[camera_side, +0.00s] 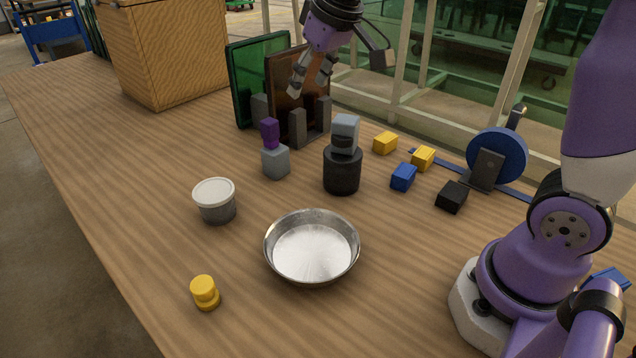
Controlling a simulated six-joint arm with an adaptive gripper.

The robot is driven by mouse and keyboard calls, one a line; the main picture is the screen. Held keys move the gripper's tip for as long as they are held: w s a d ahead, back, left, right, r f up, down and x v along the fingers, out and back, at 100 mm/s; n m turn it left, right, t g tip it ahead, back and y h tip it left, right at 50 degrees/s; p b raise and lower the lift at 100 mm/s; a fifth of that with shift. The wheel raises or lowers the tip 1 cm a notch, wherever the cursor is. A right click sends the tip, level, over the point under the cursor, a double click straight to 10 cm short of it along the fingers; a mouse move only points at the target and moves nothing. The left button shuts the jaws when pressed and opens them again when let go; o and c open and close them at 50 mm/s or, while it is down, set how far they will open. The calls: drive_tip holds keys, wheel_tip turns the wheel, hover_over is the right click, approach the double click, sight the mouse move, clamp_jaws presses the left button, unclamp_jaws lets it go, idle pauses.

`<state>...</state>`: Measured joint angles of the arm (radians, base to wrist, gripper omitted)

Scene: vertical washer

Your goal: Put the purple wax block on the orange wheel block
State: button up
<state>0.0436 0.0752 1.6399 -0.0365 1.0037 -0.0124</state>
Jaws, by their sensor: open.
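The purple wax block (269,131) stands upright on top of a light grey block (275,162), in the middle of the table toward the back. I cannot clearly make out an orange wheel block. The nearest match in colour and round shape is a small yellow-orange piece (205,293) at the front left, its top bare. My gripper (308,90) hangs at the top centre, above and to the right of the purple block in the picture. Its fingers are apart with nothing between them, in front of the brown panel.
A metal bowl (312,276) and a lidded tub (216,212) stand in front. A black cylinder (342,178) bears grey and dark pieces. Upright panels (255,70) stand in a rack behind. Yellow blocks (385,142), a blue block (403,178) and a black block (452,197) lie right.

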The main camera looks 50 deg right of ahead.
drive_tip(key=s+f, duration=0.2)
drive_tip(key=s, duration=0.6)
drive_tip(key=s+a+f, duration=0.1)
drive_tip(key=s+f, duration=0.1)
drive_tip(key=s, duration=0.7)
drive_tip(key=shift+f+t, duration=0.25)
drive_tip(key=shift+t, duration=0.15)
